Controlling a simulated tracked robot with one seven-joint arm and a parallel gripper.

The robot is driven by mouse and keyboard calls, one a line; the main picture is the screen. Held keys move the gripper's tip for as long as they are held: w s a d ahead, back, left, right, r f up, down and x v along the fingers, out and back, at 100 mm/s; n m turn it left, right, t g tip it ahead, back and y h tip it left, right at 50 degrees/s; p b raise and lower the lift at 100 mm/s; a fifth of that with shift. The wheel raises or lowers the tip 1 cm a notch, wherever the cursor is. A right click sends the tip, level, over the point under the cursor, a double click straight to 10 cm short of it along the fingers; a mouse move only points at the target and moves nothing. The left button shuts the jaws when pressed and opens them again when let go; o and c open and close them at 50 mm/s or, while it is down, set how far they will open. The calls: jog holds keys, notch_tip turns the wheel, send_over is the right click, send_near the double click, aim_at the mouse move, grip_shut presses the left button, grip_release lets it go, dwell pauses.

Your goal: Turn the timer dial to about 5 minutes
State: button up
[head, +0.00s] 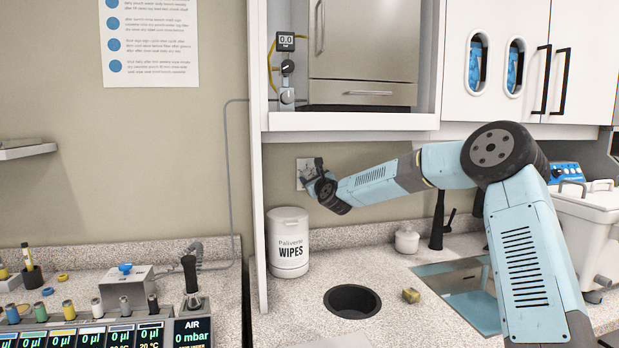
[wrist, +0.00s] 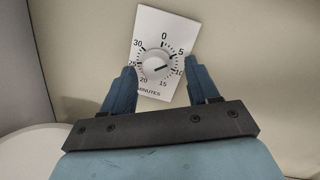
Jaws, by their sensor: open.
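The timer dial (wrist: 155,66) is a round pale knob on a white plate (wrist: 151,23) numbered 0 to 30, with "MINUTES" below. The plate is mounted on the wall and looks tilted in the wrist view. A dark pointer line on the knob points right, seemingly between the 5 and the 10; its exact reading is hard to tell. My gripper (wrist: 161,70) is open, with one blue finger to each side of the knob and gaps between. In the head view my gripper (head: 312,172) is at the wall plate (head: 301,173) and largely hides the dial.
A white wipes tub (head: 288,243) stands below my gripper on the counter. A shelf (head: 350,122) with a steel cabinet is above. A round black opening (head: 352,301), a small yellowish block (head: 411,295) and a sink (head: 465,285) lie in the counter area.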

jog(key=v, duration=0.3)
jog(key=a+v, duration=0.1)
jog(key=v, duration=0.1)
jog(key=shift+s+r, duration=0.1)
jog(key=shift+s, duration=0.1)
dwell(0.3)
